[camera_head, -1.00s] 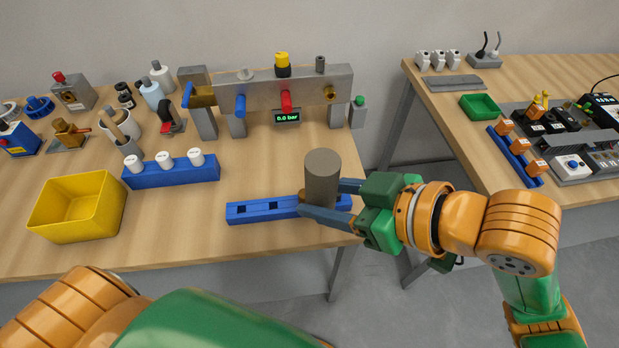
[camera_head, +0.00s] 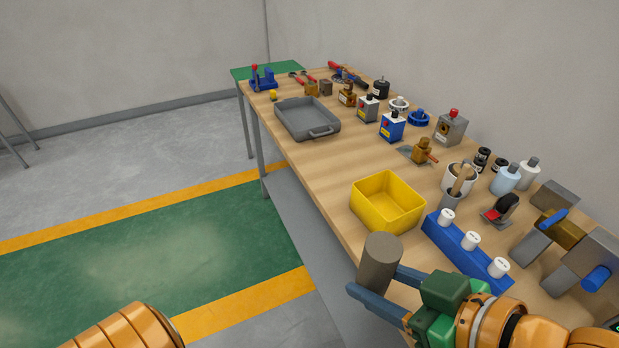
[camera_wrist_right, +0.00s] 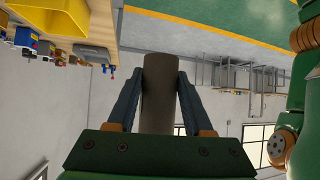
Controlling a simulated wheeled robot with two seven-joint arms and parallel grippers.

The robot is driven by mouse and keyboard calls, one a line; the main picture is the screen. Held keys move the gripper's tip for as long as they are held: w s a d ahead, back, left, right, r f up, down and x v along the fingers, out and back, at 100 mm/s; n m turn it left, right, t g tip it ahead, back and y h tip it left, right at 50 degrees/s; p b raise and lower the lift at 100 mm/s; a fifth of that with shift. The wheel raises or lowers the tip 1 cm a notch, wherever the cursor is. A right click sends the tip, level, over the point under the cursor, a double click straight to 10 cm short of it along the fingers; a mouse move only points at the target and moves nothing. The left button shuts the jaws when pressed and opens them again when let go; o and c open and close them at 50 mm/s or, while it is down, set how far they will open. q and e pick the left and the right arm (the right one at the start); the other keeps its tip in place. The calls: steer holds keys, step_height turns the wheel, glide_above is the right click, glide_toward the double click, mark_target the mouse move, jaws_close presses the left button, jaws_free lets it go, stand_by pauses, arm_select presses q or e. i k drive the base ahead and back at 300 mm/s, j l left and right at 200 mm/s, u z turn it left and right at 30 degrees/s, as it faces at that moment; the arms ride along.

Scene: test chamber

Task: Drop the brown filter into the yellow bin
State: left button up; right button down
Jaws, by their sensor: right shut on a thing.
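The filter (camera_head: 380,263) is a grey-brown upright cylinder. My right gripper (camera_head: 376,285) is shut on it and holds it at the front edge of the table, just in front of the yellow bin. The filter also shows between the two fingers in the right wrist view (camera_wrist_right: 159,90). The yellow bin (camera_head: 372,217) is an open box on the table, and the part of its inside that shows is empty. It also shows at the upper left of the right wrist view (camera_wrist_right: 66,14). My left gripper is out of view; only part of my left arm shows at the bottom left.
A blue rack (camera_head: 462,252) with white-capped cylinders stands right of the bin. A grey tray (camera_head: 307,120) lies farther back on the table. A white pot (camera_head: 459,180) and several small devices stand behind the bin. Bare tabletop (camera_head: 330,170) lies left of the bin.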

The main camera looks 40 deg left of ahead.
mark_target(389, 218)
steer(key=u, duration=0.5)
steer(key=i+j+z, duration=0.3)
steer(key=z, duration=0.15)
steer(key=i+j+z, duration=0.3)
steer(key=z, duration=0.2)
steer(key=i+j+z, duration=0.2)
steer(key=j+z, duration=0.25)
steer(key=j, duration=0.1)
